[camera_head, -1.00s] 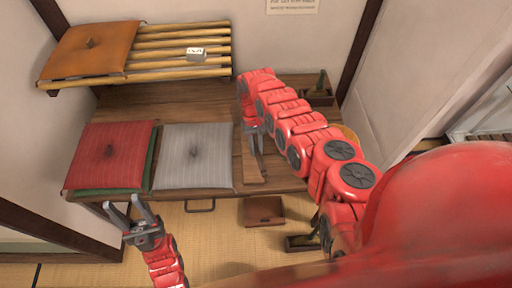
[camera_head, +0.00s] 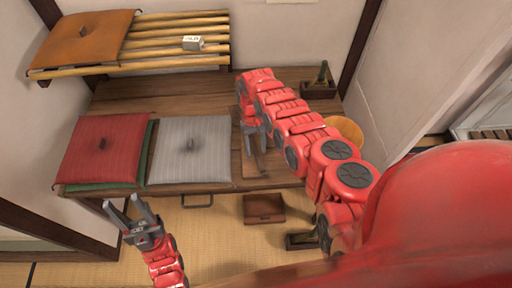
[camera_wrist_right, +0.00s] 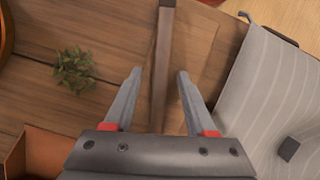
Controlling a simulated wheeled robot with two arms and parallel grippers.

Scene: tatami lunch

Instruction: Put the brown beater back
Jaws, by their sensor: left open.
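The brown beater appears as a dark wooden bar (camera_wrist_right: 162,62) over a flatter, paler wooden piece (camera_wrist_right: 190,60) in the right wrist view. Whether these are one thing, I cannot tell. In the head view, the brown wood (camera_head: 252,166) lies near the low table's front edge, right of the grey cushion (camera_head: 189,152). My right gripper (camera_head: 253,150) is above it, pointing down. In the right wrist view, its fingers (camera_wrist_right: 159,75) are apart, with the bar between them and gaps both sides. My left gripper (camera_head: 127,205) is open and empty, before the table's front edge.
A red cushion (camera_head: 103,150) lies left of the grey one, on something green. A slatted shelf (camera_head: 180,62) above holds an orange cushion (camera_head: 84,38) and a small white block (camera_head: 192,43). A plant box (camera_head: 318,90) stands back right. A brown tray (camera_head: 264,208) is on the floor.

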